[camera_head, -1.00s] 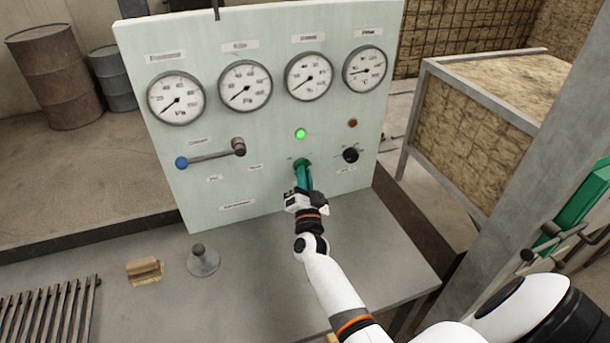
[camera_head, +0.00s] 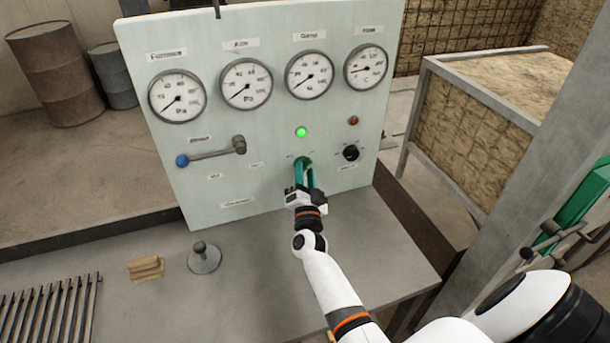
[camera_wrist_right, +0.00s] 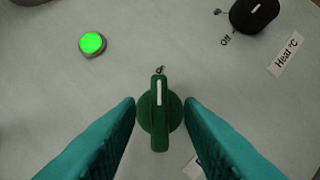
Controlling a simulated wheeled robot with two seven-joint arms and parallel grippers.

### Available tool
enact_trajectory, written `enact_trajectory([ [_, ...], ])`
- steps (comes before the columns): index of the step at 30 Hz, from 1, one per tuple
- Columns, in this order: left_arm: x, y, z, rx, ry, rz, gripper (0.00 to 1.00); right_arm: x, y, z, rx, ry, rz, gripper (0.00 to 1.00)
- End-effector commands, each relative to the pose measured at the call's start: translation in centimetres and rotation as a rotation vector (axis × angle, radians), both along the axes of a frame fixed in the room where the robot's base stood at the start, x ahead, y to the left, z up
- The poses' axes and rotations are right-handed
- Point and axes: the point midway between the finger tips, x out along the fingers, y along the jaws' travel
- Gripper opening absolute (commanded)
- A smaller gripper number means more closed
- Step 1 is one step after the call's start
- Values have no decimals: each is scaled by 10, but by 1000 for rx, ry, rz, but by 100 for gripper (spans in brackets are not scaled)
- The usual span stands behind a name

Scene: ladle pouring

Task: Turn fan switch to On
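The green switch knob (camera_head: 303,161) sits low on the pale control panel (camera_head: 240,120), under a lit green lamp (camera_head: 301,132). In the wrist view the green knob (camera_wrist_right: 160,130) has a white mark pointing up at a small label too blurred to read. My right gripper (camera_head: 306,172) is at the panel. Its teal fingers stand open on either side of the knob, with a small gap at each side of its handle (camera_wrist_right: 160,115). The lit lamp also shows in the wrist view (camera_wrist_right: 92,43). My left gripper is not in view.
A black knob (camera_head: 351,153) with an unlit red lamp (camera_head: 353,121) above it is to the right. A blue-tipped lever (camera_head: 210,155) is to the left. Several gauges line the panel top. A grey cone-shaped piece (camera_head: 204,258) and a tan block (camera_head: 146,268) stand on the table.

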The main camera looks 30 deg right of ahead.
Motion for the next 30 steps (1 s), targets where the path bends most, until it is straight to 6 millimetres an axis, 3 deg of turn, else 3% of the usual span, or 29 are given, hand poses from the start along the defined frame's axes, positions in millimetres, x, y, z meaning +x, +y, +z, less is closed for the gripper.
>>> enact_trajectory([
  [8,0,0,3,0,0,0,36,-8,5,-3,-1,4,1,34],
  [21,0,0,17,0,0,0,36,-80,46,-25,1,2,0,34],
  [30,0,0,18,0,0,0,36,-100,58,-32,-1,0,-1,34],
])
